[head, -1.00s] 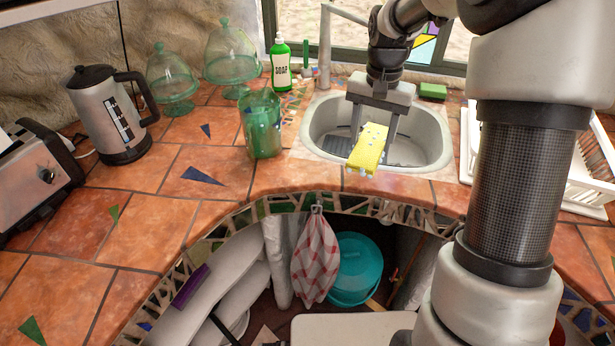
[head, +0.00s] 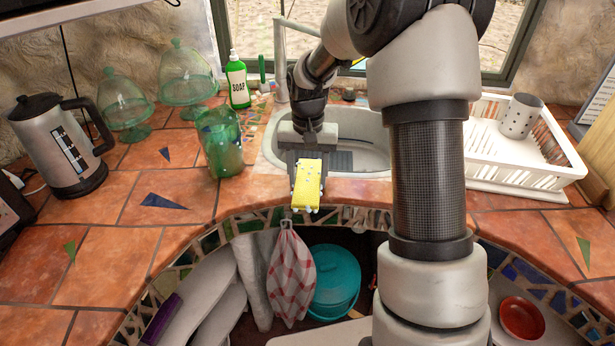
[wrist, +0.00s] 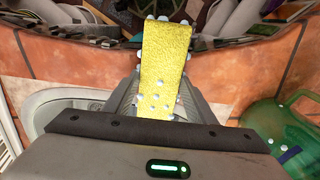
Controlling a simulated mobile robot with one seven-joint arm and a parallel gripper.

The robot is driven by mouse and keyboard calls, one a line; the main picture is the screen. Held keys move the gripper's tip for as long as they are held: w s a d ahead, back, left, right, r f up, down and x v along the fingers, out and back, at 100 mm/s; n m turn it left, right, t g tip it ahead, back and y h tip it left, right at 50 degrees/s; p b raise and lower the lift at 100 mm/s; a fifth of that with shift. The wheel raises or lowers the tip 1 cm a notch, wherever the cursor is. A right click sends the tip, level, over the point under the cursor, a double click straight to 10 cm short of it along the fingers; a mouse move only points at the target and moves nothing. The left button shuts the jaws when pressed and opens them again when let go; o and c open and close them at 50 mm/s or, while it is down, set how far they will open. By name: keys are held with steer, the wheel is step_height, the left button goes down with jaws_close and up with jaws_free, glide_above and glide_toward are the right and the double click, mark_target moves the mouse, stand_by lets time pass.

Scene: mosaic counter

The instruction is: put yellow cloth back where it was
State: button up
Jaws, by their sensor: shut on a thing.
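The yellow cloth (head: 307,184) is a flat yellow piece with pale dots along its edges. My gripper (head: 306,178) is shut on it and holds it at the front edge of the sink (head: 362,133), above the counter rim. In the wrist view the cloth (wrist: 165,60) sticks out past the fingers toward the counter's front edge. The dotted end lies between the fingers. I cannot tell whether the cloth touches the counter.
A green glass jar (head: 220,142) stands left of the sink, with a soap bottle (head: 238,82) behind it. A white dish rack (head: 520,165) is at right. A checkered towel (head: 291,275) hangs below the counter edge. Tiles at left have free room.

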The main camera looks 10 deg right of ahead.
steer(key=shift+f, duration=0.1)
steer(key=shift+f, duration=0.15)
steer(key=o, duration=1)
steer(key=shift+o, duration=0.2)
